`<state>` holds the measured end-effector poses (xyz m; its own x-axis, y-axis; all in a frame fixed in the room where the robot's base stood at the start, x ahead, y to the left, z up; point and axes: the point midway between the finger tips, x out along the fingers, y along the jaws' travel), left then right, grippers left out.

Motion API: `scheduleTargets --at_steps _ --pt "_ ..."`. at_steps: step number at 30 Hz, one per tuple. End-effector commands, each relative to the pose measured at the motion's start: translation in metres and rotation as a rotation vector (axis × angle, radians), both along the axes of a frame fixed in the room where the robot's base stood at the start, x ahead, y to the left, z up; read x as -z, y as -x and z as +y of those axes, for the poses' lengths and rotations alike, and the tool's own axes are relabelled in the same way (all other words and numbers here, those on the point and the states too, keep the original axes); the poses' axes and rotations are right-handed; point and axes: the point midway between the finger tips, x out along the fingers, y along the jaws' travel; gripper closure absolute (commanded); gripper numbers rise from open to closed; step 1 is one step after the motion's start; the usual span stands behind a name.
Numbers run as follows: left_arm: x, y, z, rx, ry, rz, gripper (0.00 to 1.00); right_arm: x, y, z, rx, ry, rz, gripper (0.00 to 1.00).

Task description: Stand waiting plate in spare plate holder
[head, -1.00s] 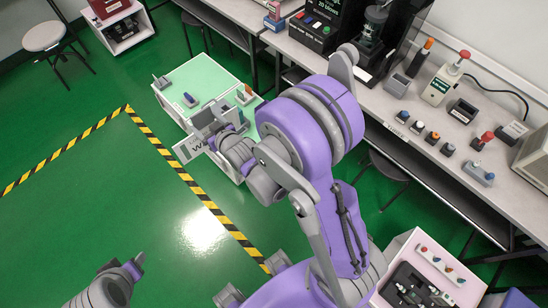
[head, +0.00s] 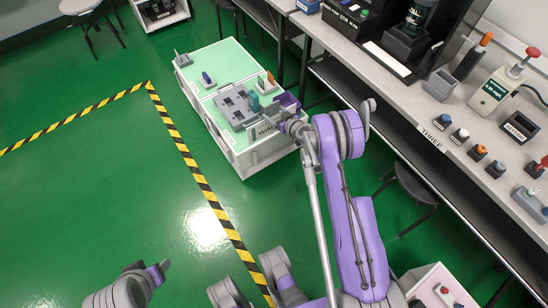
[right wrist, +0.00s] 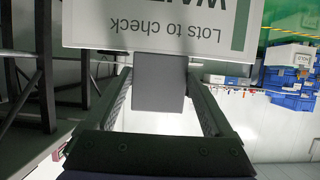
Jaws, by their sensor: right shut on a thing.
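The waiting plate (head: 267,128) is a white sign with dark lettering, at the near right edge of the green-topped cart in the head view. In the right wrist view the plate (right wrist: 165,25) is upside down, reading "Lots to check", with a grey block (right wrist: 158,84) behind its edge. My right gripper (right wrist: 160,95) is shut on this block, a finger on each side. In the head view my right gripper (head: 283,117) is small and partly hidden by its wrist. I cannot tell which grey piece is the spare plate holder. My left gripper (head: 158,272) is empty at lower left.
The cart (head: 225,60) carries a small grey stand (head: 183,59), a blue tester (head: 207,79), a grey slotted block (head: 236,103) and upright coloured pieces. A long bench (head: 400,97) with testers runs along the right. The green floor at left is clear.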

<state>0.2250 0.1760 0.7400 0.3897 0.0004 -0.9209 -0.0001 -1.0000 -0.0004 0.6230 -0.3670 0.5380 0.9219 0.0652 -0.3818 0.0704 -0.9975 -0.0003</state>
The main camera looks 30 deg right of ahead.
Motion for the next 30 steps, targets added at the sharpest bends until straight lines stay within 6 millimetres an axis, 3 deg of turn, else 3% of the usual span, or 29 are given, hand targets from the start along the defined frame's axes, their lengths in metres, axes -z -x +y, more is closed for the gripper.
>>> scheduleTargets --at_steps 1,8,18,30 --pt "0.010 -0.001 0.000 0.000 0.000 0.004 0.43 0.015 -0.002 -0.009 -0.001 0.000 0.002 1.00" --pt "0.021 -0.002 0.000 0.000 0.000 0.007 0.43 0.045 -0.006 -0.020 -0.008 0.000 0.000 1.00" --pt "0.045 -0.004 0.000 0.000 0.000 0.015 0.43 0.132 -0.006 -0.019 -0.008 0.000 0.001 1.00" --pt "0.055 -0.006 0.000 0.000 0.000 0.018 0.43 0.172 -0.006 -0.019 -0.008 0.000 0.000 1.00"
